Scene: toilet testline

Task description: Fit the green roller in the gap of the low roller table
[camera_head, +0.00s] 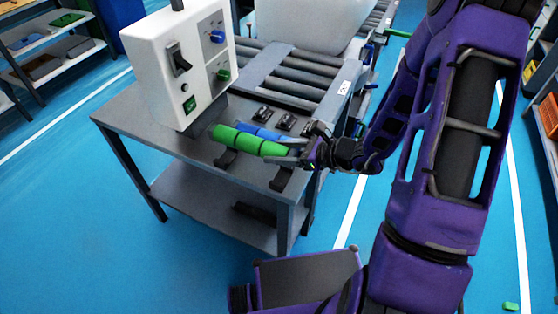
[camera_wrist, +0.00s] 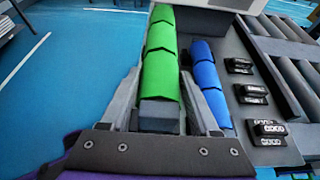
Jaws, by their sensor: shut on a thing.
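The green roller (camera_head: 248,141) shows in the head view above the grey bench top, in front of the blue roller (camera_head: 258,131). My gripper (camera_head: 303,152) is shut on its right end. In the wrist view the green roller (camera_wrist: 160,65) runs away from my gripper (camera_wrist: 160,100), with its near end between the two fingers. The blue roller (camera_wrist: 206,82) lies beside it on the right. The roller table (camera_head: 300,75) has grey rollers and stands behind the bench top; its rollers (camera_wrist: 296,75) show at the right in the wrist view. I cannot make out the gap clearly.
A white control box (camera_head: 182,70) with a switch and knobs stands at the bench's left. Black brackets (camera_head: 282,178) sit on the grey bench (camera_head: 190,150) near the green roller. Black clamps (camera_wrist: 250,94) line the table edge. A large pale block (camera_head: 310,22) rests on the rollers.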

